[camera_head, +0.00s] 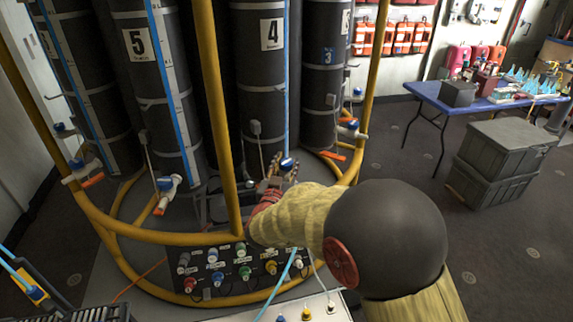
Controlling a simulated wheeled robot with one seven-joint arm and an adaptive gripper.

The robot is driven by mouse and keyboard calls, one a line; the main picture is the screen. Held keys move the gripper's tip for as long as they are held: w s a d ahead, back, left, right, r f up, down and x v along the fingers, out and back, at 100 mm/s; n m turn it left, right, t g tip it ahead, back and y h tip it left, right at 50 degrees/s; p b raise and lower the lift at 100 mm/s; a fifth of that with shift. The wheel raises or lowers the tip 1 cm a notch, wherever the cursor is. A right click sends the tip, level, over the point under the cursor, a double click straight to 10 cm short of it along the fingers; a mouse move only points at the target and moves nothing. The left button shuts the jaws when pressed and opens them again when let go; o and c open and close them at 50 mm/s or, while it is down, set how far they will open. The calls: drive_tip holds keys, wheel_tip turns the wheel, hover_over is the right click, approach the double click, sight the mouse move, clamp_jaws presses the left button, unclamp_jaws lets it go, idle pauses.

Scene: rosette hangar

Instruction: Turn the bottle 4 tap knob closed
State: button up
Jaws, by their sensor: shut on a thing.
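The bottle 4 (262,95) is a tall dark cylinder with a white number plate, standing in the middle of the rosette. Its tap knob (287,163) is a small blue-topped part low in front of the bottle. My arm reaches in from the lower right. My gripper (281,172) is at the knob, its fingers around or against it, and is shut on it. The fingers and wrist hide the tap body and its handle position, so I cannot tell how far the knob is turned.
Yellow rails (215,110) ring the bottles, with one upright just left of my gripper. A panel of coloured valves (228,272) lies below. Bottle 5 (150,95) and bottle 3 (322,100) flank bottle 4. A blue table (430,92) and grey crates (505,150) stand right.

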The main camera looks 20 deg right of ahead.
drive_tip(key=shift+a+r+m+g+h+p, duration=0.1)
drive_tip(key=shift+r+m+g+h+p, duration=0.1)
drive_tip(key=shift+m+g+h+p, duration=0.55)
drive_tip(key=shift+f+m+g+h+p, duration=0.15)
drive_tip(key=shift+m+g+h+p, duration=0.5)
drive_tip(key=shift+h+p, duration=0.5)
drive_tip(key=o, duration=1.1)
drive_tip(key=shift+c, duration=0.2)
drive_tip(key=shift+o, duration=0.6)
drive_tip(key=v, duration=1.1)
drive_tip(key=shift+s+a, duration=0.2)
drive_tip(key=shift+s, duration=0.2)
